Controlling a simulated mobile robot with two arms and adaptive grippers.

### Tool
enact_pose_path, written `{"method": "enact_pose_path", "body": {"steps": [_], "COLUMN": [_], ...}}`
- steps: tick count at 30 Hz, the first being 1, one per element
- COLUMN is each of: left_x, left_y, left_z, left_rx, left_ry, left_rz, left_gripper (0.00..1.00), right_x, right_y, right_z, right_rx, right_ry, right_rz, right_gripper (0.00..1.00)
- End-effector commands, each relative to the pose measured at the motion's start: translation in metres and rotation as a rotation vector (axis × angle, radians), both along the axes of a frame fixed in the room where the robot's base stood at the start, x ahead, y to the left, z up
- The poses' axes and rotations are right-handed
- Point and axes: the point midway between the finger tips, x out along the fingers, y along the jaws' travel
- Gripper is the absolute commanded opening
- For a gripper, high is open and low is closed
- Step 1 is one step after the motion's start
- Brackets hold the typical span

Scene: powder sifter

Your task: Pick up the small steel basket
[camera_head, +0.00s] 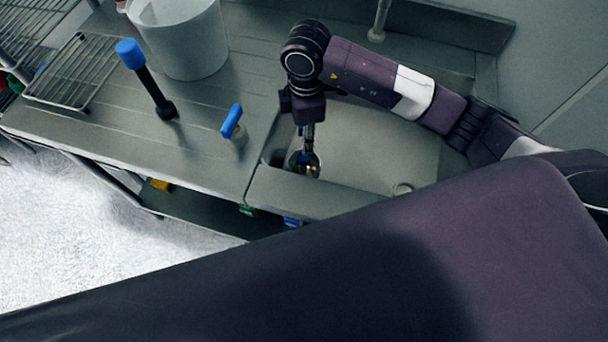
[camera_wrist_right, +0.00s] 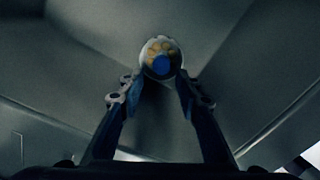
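The small steel basket (camera_head: 304,164) is a round, shiny cup low in the sink, near its left front corner. In the right wrist view, the basket (camera_wrist_right: 147,46) shows from above with several yellowish pieces and one blue piece inside. My right gripper (camera_head: 307,148) points down directly over it in the head view. In the right wrist view, my right gripper's fingertips (camera_wrist_right: 159,76) are apart, one on each side of the basket. I cannot tell whether they press on its rim. My left gripper is out of view.
The steel sink (camera_head: 385,150) has walls close to the gripper. On the counter (camera_head: 205,130) to its left stand a blue-handled tool (camera_head: 232,121), a dark blue-topped post (camera_head: 148,84), a white bucket (camera_head: 182,38) and a wire rack (camera_head: 75,72). Sink room lies right.

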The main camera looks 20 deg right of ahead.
Motion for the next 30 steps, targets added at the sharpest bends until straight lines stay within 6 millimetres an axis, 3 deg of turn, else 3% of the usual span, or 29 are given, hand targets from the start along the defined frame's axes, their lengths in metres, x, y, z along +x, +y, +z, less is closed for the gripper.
{"method": "enact_pose_path", "body": {"steps": [1, 6, 17, 25, 30], "left_x": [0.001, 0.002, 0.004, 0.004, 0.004], "left_y": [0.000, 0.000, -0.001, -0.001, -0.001], "left_z": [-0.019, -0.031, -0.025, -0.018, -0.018], "left_rx": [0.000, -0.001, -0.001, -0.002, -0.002], "left_ry": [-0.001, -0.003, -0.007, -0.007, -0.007], "left_rz": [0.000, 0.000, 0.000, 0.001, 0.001], "left_gripper": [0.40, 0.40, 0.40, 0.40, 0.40], "right_x": [0.000, 0.000, -0.002, -0.004, -0.004], "right_y": [0.000, 0.000, 0.001, 0.002, 0.002], "right_z": [-0.019, -0.031, -0.062, -0.100, -0.108], "right_rx": [0.000, 0.000, -0.001, -0.001, 0.000], "right_ry": [-0.001, -0.001, 0.003, 0.001, 0.000], "right_rz": [0.000, 0.000, -0.001, -0.002, 0.001], "right_gripper": [0.31, 0.31, 0.31, 0.31, 0.31]}}
